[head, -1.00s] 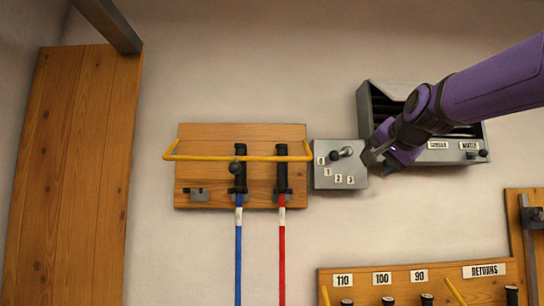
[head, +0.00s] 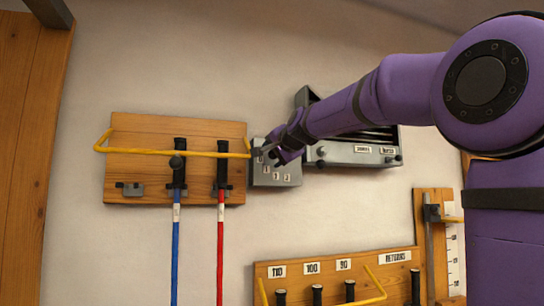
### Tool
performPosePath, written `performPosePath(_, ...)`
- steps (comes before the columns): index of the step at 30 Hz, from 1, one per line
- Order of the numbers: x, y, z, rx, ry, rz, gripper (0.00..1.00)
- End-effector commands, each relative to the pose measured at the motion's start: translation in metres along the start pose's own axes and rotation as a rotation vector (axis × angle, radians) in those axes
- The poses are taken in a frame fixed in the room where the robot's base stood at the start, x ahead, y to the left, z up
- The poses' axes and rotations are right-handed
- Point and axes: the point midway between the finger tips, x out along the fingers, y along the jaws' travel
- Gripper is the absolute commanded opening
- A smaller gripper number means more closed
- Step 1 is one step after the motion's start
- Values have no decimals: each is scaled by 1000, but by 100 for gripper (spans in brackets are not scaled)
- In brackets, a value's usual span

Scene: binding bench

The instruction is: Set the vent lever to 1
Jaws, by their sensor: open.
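The vent lever's grey plate (head: 286,177) is fixed to the wall right of the wooden hose board. Its number labels run along its face; several small digits show. The lever itself is mostly hidden behind my gripper (head: 262,155), so its setting cannot be read now. My purple arm reaches in from the right, and my gripper is open at the upper left part of the plate. I cannot tell whether the fingers touch the lever or stand around it.
The wooden board (head: 122,168) at left carries a yellow rail (head: 135,151), a blue rod (head: 175,250) and a red rod (head: 220,250). A grey slotted box (head: 350,155) is behind my arm. A labelled wooden rack (head: 330,265) is below. Bare wall lies between.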

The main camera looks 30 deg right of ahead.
Motion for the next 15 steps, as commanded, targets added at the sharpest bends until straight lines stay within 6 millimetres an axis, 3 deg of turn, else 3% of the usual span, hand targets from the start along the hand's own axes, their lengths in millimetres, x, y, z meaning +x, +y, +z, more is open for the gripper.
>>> performPosePath(6, 13, 0, 0, 1, 0, 0, 58)
performPosePath(14, 14, 0, 0, 0, 0, 0, 58)
performPosePath(15, 14, 0, 0, 0, 0, 0, 51)
